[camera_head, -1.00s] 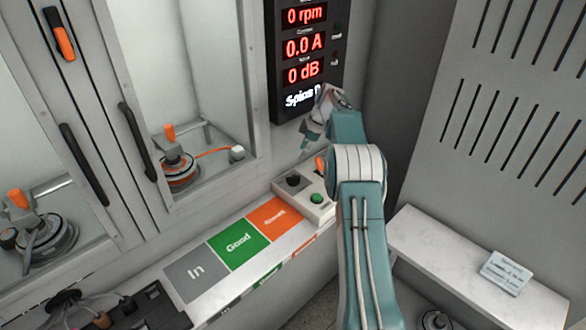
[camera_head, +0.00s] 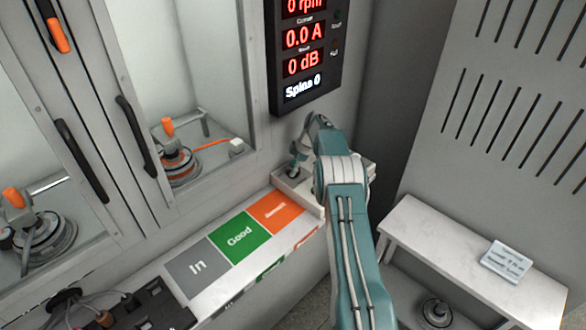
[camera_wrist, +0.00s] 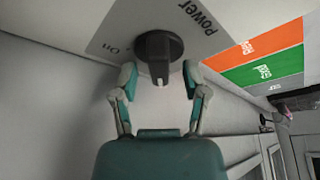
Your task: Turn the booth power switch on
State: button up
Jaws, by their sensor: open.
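The booth power switch is a dark round knob (camera_wrist: 158,46) with a raised grip bar, on a pale panel lettered "Power" and "On" in the wrist view. My gripper (camera_wrist: 159,80) is open, with one fingertip on each side of the bar. A gap shows between the bar and both fingertips, and nothing is held. In the head view my gripper (camera_head: 296,160) is over the left part of the switch box (camera_head: 288,190). My gripper and arm hide the knob and most of the box there.
A shelf left of the box carries grey "In" (camera_head: 195,267), green "Good" (camera_head: 238,238) and orange (camera_head: 277,211) patches. A display (camera_head: 303,55) reading zeros hangs above. Glass booth doors with black handles (camera_head: 133,135) stand left. A white bench (camera_head: 440,250) with a card stands right.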

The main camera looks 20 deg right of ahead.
jog(key=shift+d+f, duration=0.15)
jog(key=shift+f, duration=0.05)
grip_shut()
jog(key=shift+r+m, duration=0.1)
jog(key=shift+m, duration=0.2)
jog(key=m+t, duration=0.1)
jog(key=m, duration=0.2)
jog(key=shift+m+t+h, duration=0.3)
jog(key=shift+h, duration=0.1)
jog(key=m, duration=0.2)
jog(key=m+h, duration=0.1)
jog(key=m, duration=0.1)
jog(key=shift+a+t+h, duration=0.2)
jog(key=shift+t+h, duration=0.1)
jog(key=shift+t, duration=0.1)
jog(key=m+h, duration=0.1)
jog(key=m, duration=0.2)
jog(key=m+h, duration=0.1)
jog(key=m, duration=0.1)
jog(key=shift+a+m, duration=0.1)
jog(key=shift+m, duration=0.3)
jog(key=shift+w+m+h, duration=0.1)
jog(key=shift+m+h, duration=0.6)
jog(key=shift+m, duration=1.2)
